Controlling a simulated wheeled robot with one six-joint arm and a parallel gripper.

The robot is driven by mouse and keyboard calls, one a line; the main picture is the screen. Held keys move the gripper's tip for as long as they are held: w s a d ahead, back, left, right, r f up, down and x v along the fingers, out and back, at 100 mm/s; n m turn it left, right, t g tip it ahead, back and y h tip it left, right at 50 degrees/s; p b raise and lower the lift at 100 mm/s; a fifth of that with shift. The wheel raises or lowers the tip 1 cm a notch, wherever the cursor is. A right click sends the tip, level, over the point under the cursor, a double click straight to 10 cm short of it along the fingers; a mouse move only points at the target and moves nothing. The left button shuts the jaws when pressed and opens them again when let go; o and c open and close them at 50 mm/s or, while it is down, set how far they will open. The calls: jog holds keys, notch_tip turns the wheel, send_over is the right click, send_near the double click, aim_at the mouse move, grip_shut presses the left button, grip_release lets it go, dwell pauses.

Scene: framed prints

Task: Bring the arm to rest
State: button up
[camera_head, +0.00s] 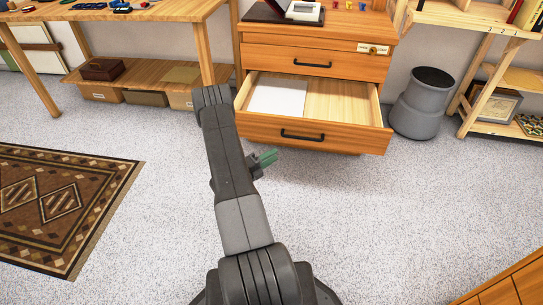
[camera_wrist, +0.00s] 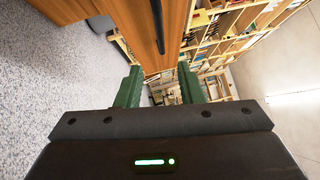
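My arm (camera_head: 230,155) reaches forward from the bottom of the head view, its dark elbow in front of the left side of the drawer cabinet. My gripper (camera_head: 268,156) shows partly behind the arm, with green fingers pointing right, in front of and below the open drawer. In the wrist view the two green fingers of my gripper (camera_wrist: 160,88) stand apart with nothing between them. The gripper holds nothing and appears clear of the furniture.
The wooden cabinet (camera_head: 318,65) has an open drawer (camera_head: 345,133) with a white sheet (camera_head: 277,96) inside. A grey bin (camera_head: 421,103) and a shelf (camera_head: 498,72) stand right. A table (camera_head: 150,12) stands left, and a patterned rug (camera_head: 62,205) lies on open grey floor.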

aim_at(300, 138)
jog(key=shift+d, duration=0.1)
jog(key=b+x, duration=0.3)
jog(key=x, duration=1.1)
jog(key=shift+w, duration=0.15)
jog(key=shift+r, duration=0.1)
